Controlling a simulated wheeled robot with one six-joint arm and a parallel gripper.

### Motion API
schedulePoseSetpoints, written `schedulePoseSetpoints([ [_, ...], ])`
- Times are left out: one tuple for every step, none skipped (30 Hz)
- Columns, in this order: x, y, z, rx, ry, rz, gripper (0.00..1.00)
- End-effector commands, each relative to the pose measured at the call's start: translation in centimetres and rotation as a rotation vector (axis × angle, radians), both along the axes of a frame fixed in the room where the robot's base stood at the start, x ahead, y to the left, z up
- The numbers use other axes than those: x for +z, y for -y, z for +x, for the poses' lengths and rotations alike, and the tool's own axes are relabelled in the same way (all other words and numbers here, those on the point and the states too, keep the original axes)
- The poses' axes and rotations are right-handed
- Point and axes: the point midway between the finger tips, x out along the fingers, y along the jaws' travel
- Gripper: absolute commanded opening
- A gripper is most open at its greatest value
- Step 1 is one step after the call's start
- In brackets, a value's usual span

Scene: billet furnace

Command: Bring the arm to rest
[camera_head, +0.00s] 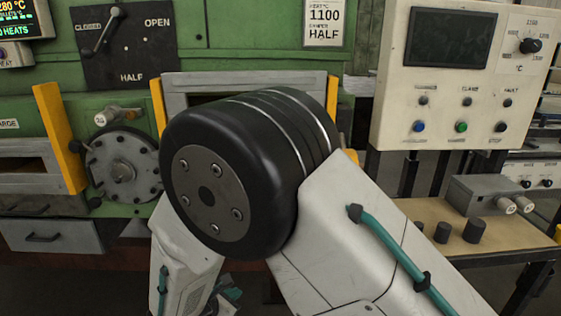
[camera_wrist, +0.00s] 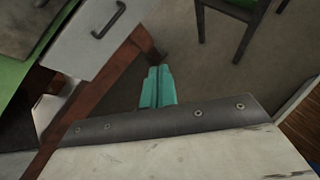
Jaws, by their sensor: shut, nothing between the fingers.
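My gripper (camera_wrist: 158,88) shows in the wrist view as two teal fingers pressed together, shut and empty. It points down over bare grey floor, beside a brown frame beam (camera_wrist: 95,100) and a grey drawer front (camera_wrist: 95,32). In the head view my bent arm, with its large black joint, fills the middle and hides part of the green furnace (camera_head: 225,55).
A cream control panel (camera_head: 440,75) stands at the right, above a bench (camera_head: 440,215) with dark cylinders and a grey box (camera_head: 490,195). A dark-legged stool (camera_wrist: 235,25) stands nearby.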

Motion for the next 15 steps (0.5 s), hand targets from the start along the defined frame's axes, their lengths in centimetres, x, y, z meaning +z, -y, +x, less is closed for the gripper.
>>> schedulePoseSetpoints([
  [1.5,1.7,0.1,-0.074,0.003,0.028,0.0],
  [2.2,2.8,0.1,-0.122,0.004,0.045,0.0],
  [3.3,4.3,0.0,-0.191,0.007,0.068,0.0],
  [4.2,5.5,-0.1,-0.247,0.008,0.088,0.0],
  [5.2,6.9,-0.2,-0.305,0.009,0.11,0.0],
  [6.5,8.8,-0.5,-0.391,0.013,0.141,0.0],
  [7.6,10.3,-0.7,-0.458,0.015,0.165,0.0],
  [8.7,11.8,-1.0,-0.527,0.017,0.191,0.0],
  [10.1,13.8,-1.6,-0.619,0.019,0.226,0.0],
  [11.1,15.2,-2.1,-0.687,0.021,0.25,0.0],
  [12.0,16.6,-2.7,-0.755,0.022,0.277,0.0],
  [13.2,18.4,-3.4,-0.842,0.025,0.312,0.0],
  [14.1,19.6,-4.1,-0.907,0.025,0.338,0.0],
  [14.9,20.8,-4.7,-0.97,0.027,0.363,0.0],
  [16.0,22.4,-5.7,-1.053,0.027,0.399,0.0],
])
